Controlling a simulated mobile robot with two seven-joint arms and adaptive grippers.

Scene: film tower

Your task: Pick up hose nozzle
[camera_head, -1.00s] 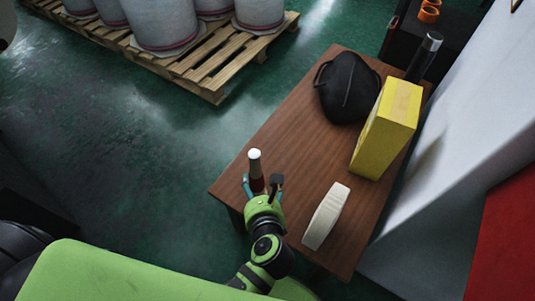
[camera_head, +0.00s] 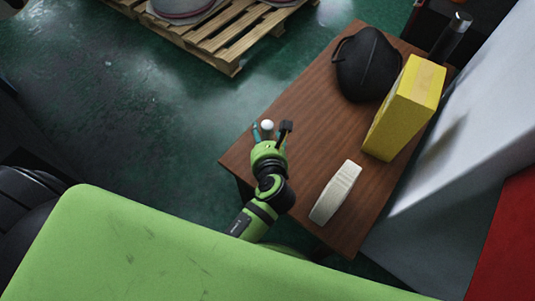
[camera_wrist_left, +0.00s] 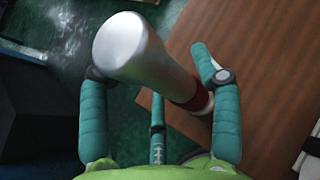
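The hose nozzle is the pale, silvery-white tapered piece with a dark red band near its far end. In the head view only its white tip (camera_head: 267,125) shows, at the near left corner of the wooden table (camera_head: 300,140). In the left wrist view the nozzle (camera_wrist_left: 150,60) points at the camera and lies between the teal fingers. My left gripper (camera_head: 271,131) is open around it, one finger on each side. Firm contact cannot be told. The nozzle's base is partly hidden. My right gripper is not in view.
A white roll-like block (camera_head: 335,193) lies right of my left gripper. A black mask (camera_head: 367,66), a yellow box (camera_head: 405,108) and a dark cylinder (camera_head: 452,37) stand farther back. A white wall (camera_head: 460,130) borders the right. A pallet (camera_head: 222,40) is on the green floor.

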